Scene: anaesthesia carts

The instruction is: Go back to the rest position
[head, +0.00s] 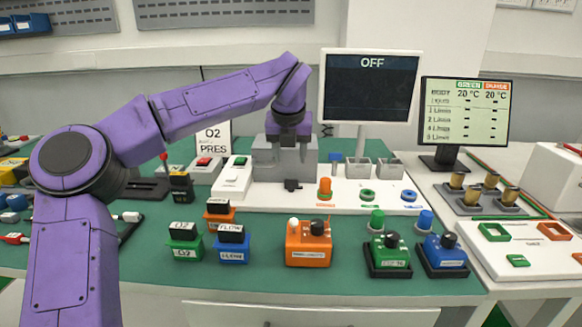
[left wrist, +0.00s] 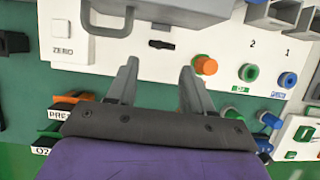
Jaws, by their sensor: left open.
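My left arm comes in from the left in the head view and reaches over the bench. Its gripper (head: 289,138) hangs in front of the grey block on the white panel (head: 340,194). In the left wrist view the gripper (left wrist: 160,78) has two grey fingers spread apart with nothing between them. The white panel with an orange knob (left wrist: 205,65) and a ZERO button (left wrist: 69,28) lies beyond the fingertips. My right gripper is in neither view.
A monitor reading OFF (head: 370,88) stands just right of the gripper. Labelled green, blue and orange blocks, such as the orange one (head: 308,245), stand along the bench front. A temperature screen (head: 465,110) is at right. Bare green bench (head: 150,265) shows at front left.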

